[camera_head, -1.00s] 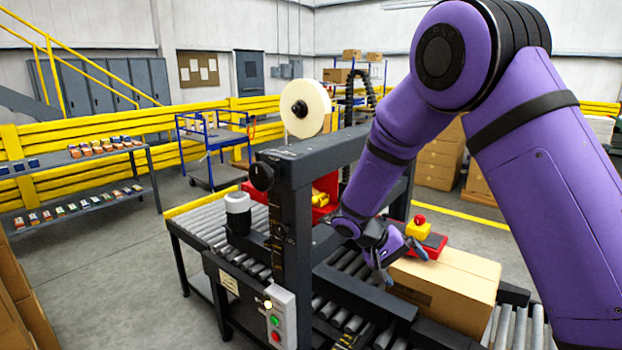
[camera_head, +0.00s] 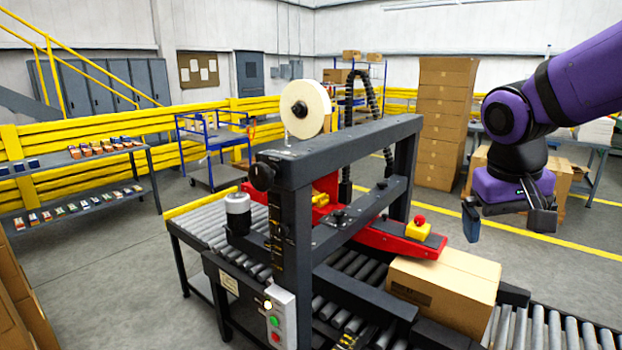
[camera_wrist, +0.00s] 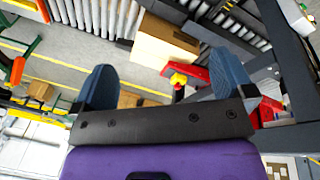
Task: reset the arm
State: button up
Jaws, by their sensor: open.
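My purple arm reaches in from the right in the head view. My gripper (camera_head: 506,222) hangs at the right, beyond and above the conveyor, with its fingers apart and nothing between them. In the wrist view the two blue fingers of my gripper (camera_wrist: 165,88) are spread wide. The closed cardboard box (camera_head: 446,284) lies on the rollers at the machine's outlet, apart from my gripper. It also shows in the wrist view (camera_wrist: 165,40).
The grey machine frame (camera_head: 293,210) carries a tape roll (camera_head: 305,108) and a red arm with a yellow and red button (camera_head: 418,228). A roller conveyor (camera_head: 520,325) runs to the lower right. Stacked cartons (camera_head: 443,125) and a table (camera_head: 590,160) stand behind my gripper.

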jog(key=s+r+n+t+y, duration=0.1)
jog(key=s+r+t+y, duration=0.1)
jog(key=s, duration=1)
jog(key=shift+s+d+r+t, duration=0.25)
jog(key=shift+s+r+t, duration=0.15)
jog(key=shift+r+t, duration=0.5)
